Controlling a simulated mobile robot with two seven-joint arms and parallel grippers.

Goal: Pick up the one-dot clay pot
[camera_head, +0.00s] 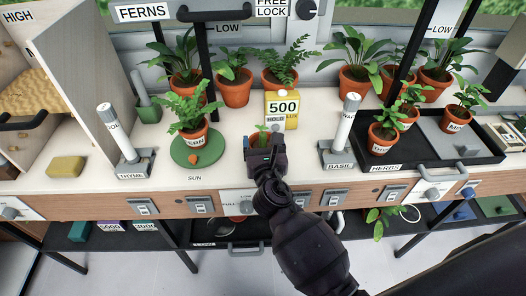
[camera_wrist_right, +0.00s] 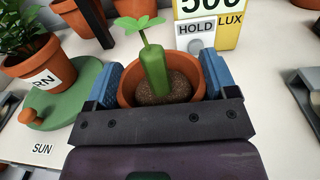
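A small clay pot (camera_wrist_right: 126,88) with dark soil and a green seedling (camera_wrist_right: 154,65) stands upright between the blue finger pads of my right gripper (camera_wrist_right: 160,85). The pads lie close along both sides of the pot; I cannot tell whether they press on it. In the head view my right gripper (camera_head: 264,146) is at the middle of the bench, covering most of the pot, with the seedling (camera_head: 262,129) showing above it. No dot mark on the pot is visible, as its front is hidden. My left gripper is not in view.
Left of the pot is a green round mat (camera_head: 179,156) with a potted fern (camera_head: 193,133). Behind it stands a yellow lux meter (camera_head: 288,123). To the right are a BASIL post (camera_head: 343,132) and a black HERBS tray (camera_head: 440,158) with potted plants.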

